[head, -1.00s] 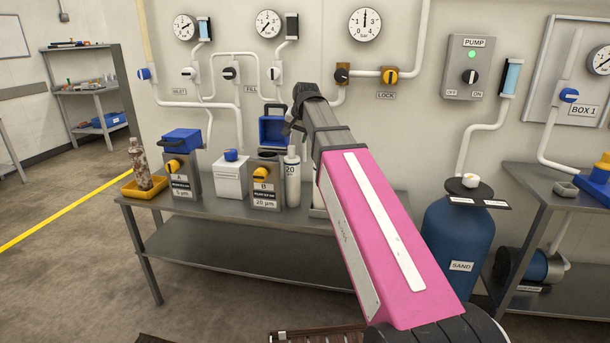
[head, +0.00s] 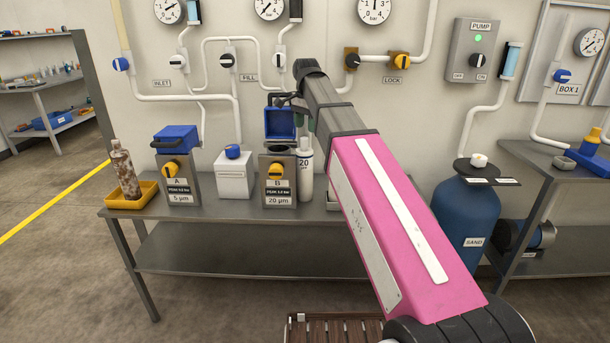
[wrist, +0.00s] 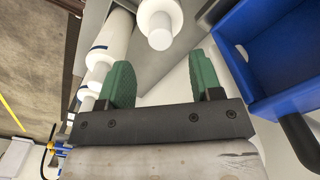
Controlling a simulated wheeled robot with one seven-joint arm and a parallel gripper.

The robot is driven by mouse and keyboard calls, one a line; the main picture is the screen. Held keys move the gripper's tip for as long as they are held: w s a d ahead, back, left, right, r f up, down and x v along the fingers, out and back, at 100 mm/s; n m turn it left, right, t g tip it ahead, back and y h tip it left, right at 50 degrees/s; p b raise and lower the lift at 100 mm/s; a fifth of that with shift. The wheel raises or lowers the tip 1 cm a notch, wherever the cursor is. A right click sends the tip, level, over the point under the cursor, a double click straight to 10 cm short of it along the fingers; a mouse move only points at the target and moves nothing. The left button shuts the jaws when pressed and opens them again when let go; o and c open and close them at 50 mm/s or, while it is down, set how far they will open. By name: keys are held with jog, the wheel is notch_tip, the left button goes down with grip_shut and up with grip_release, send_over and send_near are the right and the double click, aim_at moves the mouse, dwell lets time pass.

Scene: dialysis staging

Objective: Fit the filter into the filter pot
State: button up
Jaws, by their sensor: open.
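A white filter marked 20 (head: 305,178) stands upright on the bench, just right of filter pot B (head: 278,192). Pot B is labelled 20 µm, and its blue lid (head: 280,124) is raised. My gripper (head: 299,112) is above the filter, mostly hidden by my arm in the head view. In the wrist view my gripper (wrist: 160,88) has its green fingers spread, with nothing between them. The blue lid (wrist: 275,55) is close on the right.
Pot A (head: 180,188), labelled 5 µm, has its blue lid down. A white container (head: 234,180) stands between the pots. A brown-stained filter (head: 124,170) stands in a yellow tray (head: 140,200) at the bench's left end. Pipes and valves line the wall behind.

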aim_at(304, 138)
jog(key=shift+s+a+f, duration=0.1)
jog(key=shift+a+f, duration=0.05)
jog(key=shift+f, duration=1.35)
jog(key=shift+s+a+f, duration=0.1)
jog(key=shift+a+f, duration=0.05)
jog(key=shift+f, duration=1.3)
jog(key=shift+c, duration=0.2)
jog(key=shift+w, duration=0.1)
grip_shut()
